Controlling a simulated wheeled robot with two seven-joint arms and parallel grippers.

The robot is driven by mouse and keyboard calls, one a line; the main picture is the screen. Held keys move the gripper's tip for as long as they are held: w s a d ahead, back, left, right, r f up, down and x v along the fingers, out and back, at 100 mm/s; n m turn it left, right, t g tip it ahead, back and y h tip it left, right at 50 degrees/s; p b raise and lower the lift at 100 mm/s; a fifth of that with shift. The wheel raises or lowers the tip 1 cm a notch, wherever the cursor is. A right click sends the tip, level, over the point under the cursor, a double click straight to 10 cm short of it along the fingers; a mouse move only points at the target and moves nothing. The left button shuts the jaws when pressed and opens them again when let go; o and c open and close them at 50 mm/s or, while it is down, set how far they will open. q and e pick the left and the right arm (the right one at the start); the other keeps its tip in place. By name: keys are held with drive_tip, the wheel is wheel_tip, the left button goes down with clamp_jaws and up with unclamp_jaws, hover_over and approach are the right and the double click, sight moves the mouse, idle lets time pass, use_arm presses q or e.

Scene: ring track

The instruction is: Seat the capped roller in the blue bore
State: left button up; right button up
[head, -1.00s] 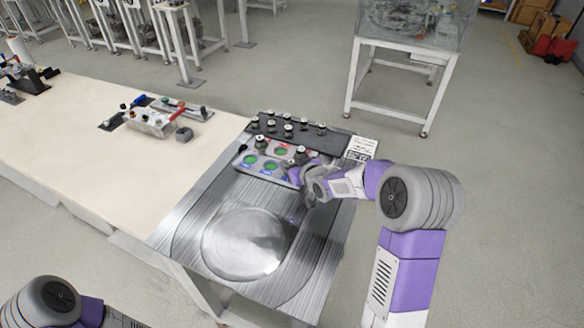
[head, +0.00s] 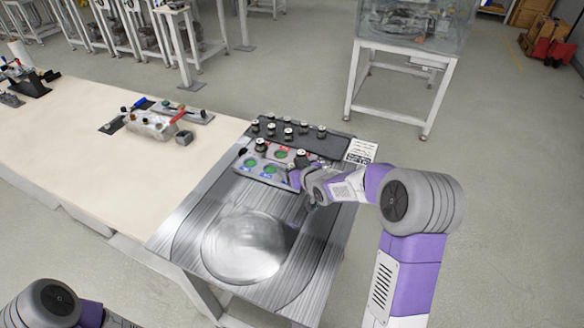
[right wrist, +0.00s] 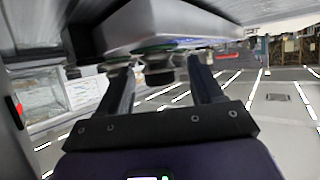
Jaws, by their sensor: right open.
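A light grey block (head: 246,174) with several green round bores and coloured labels sits on the metal plate. Blue marks show by its front bores; which bore is the blue one is hard to tell. One dark roller with a pale top (head: 261,146) stands at its back left, and another (head: 301,157) at its right. My right gripper (head: 300,178) is at the block's right front edge, its fingers mostly hidden. In the right wrist view its fingers (right wrist: 160,78) are open, with a dark round part (right wrist: 157,74) between them beside the block (right wrist: 170,25). I cannot tell whether they touch it.
A dark rack (head: 330,146) with several rollers stands behind the block. A white printed card (head: 361,150) lies at its right. The plate's front (head: 245,245) with its round disc is clear. A fixture (head: 155,124) and small grey part (head: 184,138) stand on the left table.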

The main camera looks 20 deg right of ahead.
drive_tip(key=p+v, duration=0.2)
drive_tip(key=v, duration=1)
drive_tip(key=shift+f, duration=0.1)
